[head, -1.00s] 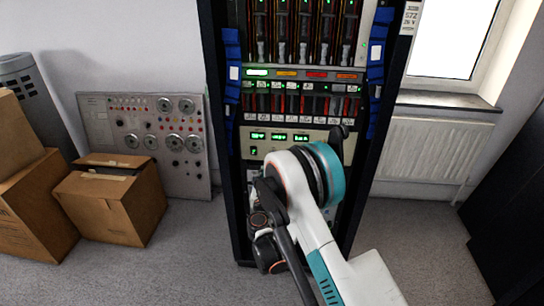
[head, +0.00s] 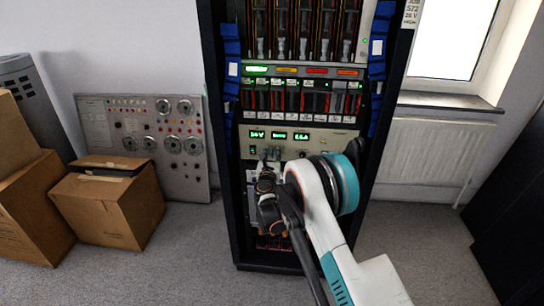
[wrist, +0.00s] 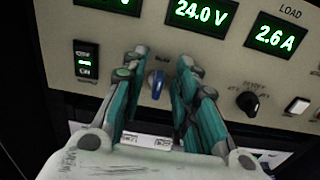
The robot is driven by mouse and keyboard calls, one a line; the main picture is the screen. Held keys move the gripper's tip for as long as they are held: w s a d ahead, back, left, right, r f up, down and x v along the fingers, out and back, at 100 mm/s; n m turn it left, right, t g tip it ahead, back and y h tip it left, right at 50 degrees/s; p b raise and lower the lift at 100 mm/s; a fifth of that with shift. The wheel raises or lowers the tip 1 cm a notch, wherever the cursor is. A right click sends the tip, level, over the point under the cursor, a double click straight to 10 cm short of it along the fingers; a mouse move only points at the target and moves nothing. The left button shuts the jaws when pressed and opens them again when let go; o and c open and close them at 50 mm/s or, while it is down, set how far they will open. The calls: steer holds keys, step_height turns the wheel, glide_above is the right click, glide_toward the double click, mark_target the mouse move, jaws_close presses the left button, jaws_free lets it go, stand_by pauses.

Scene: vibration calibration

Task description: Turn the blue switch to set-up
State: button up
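The blue switch (wrist: 156,84) is a small knob on the beige panel (wrist: 222,62) in the wrist view, below the "24.0 V" display. My gripper (wrist: 164,60) is open, with one teal finger on the left of the switch and one on the right. Gaps show between the switch and both fingers. In the head view my gripper (head: 269,157) is at the lower left of the beige panel (head: 338,146) and hides the switch. The label above the switch is too blurred to read.
A black rotary knob (wrist: 248,102) and a white button (wrist: 298,105) are right of my gripper. A rocker switch (wrist: 86,61) is at its left. The dark rack (head: 217,120) surrounds the panel. Cardboard boxes (head: 110,208) stand on the floor at left.

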jaws_close()
steer(key=shift+m, duration=0.4)
steer(key=m, duration=0.2)
steer(key=shift+d+m, duration=0.25)
steer(key=shift+m, duration=0.15)
steer(key=m, duration=0.3)
steer(key=shift+d+f+m, duration=0.15)
steer(key=shift+m, duration=0.15)
steer(key=m, duration=0.7)
steer(key=f+m, duration=0.1)
steer(key=m, duration=0.2)
steer(key=shift+s+d+m, duration=0.1)
steer(key=shift+d+m, duration=0.2)
steer(key=shift+m, duration=0.1)
steer(key=shift+f, duration=0.1)
